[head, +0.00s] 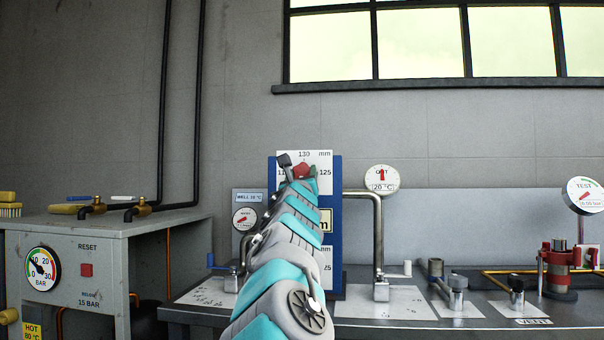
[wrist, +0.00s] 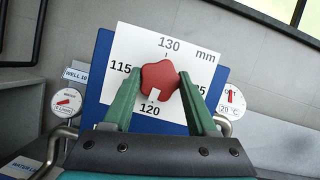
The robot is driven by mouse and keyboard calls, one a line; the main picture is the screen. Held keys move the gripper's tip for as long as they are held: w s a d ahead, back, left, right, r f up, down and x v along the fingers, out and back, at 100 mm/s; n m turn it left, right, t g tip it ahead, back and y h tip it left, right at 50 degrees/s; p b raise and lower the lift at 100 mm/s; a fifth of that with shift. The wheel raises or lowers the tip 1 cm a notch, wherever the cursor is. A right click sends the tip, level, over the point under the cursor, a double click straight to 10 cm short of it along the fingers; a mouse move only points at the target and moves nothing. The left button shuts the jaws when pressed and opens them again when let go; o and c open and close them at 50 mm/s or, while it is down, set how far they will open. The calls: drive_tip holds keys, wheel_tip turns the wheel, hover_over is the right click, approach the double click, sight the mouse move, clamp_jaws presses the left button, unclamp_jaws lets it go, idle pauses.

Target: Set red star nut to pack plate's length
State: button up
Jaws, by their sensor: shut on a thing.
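The red star nut (wrist: 160,76) sits on a white scale card (wrist: 204,45) marked 130 at top, 115 left and 120 bottom; the right number is partly hidden in the wrist view and reads 125 in the head view. The nut's white mark points down toward 120. My gripper (wrist: 160,78) is shut on the nut, one green finger on each side. In the head view the nut (head: 302,171) shows at the end of my arm. A cream plate (head: 326,222) ending in "m" is below; my arm hides its number.
The blue board (head: 337,240) carries the cards, with a second white card (head: 326,262) lower down. Dials (head: 382,179) and a bent pipe (head: 377,230) stand to the right, a small gauge (head: 244,218) to the left. A grey cabinet (head: 110,262) is at far left.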

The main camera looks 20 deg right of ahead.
drive_tip(key=shift+m+g+h+p, duration=0.3)
drive_tip(key=shift+m+h+p, duration=0.2)
drive_tip(key=shift+m, duration=0.4)
drive_tip(key=m, duration=0.1)
drive_tip(key=m+h, duration=0.1)
drive_tip(key=shift+w+a+f+m+g+p, duration=0.1)
drive_tip(key=shift+w+a+m+g+p, duration=0.1)
drive_tip(key=shift+m+g+p, duration=0.15)
drive_tip(key=m+g+h, duration=0.1)
drive_tip(key=m, duration=0.2)
drive_tip(key=m+g+h, duration=0.1)
drive_tip(key=m, duration=0.2)
drive_tip(key=shift+m+g, duration=0.25)
drive_tip(key=m+g, duration=0.1)
drive_tip(key=m, duration=0.2)
drive_tip(key=m+g+h, duration=0.1)
drive_tip(key=m, duration=0.2)
drive_tip(key=shift+g, duration=0.4)
drive_tip(key=m, duration=0.2)
drive_tip(key=m+g, duration=0.1)
drive_tip(key=m, duration=0.1)
drive_tip(key=shift+r+g, duration=0.2)
drive_tip(key=shift+g, duration=0.1)
drive_tip(key=shift+f+m, duration=0.1)
drive_tip(key=shift+m, duration=0.3)
drive_tip(key=shift+m+g, duration=0.3)
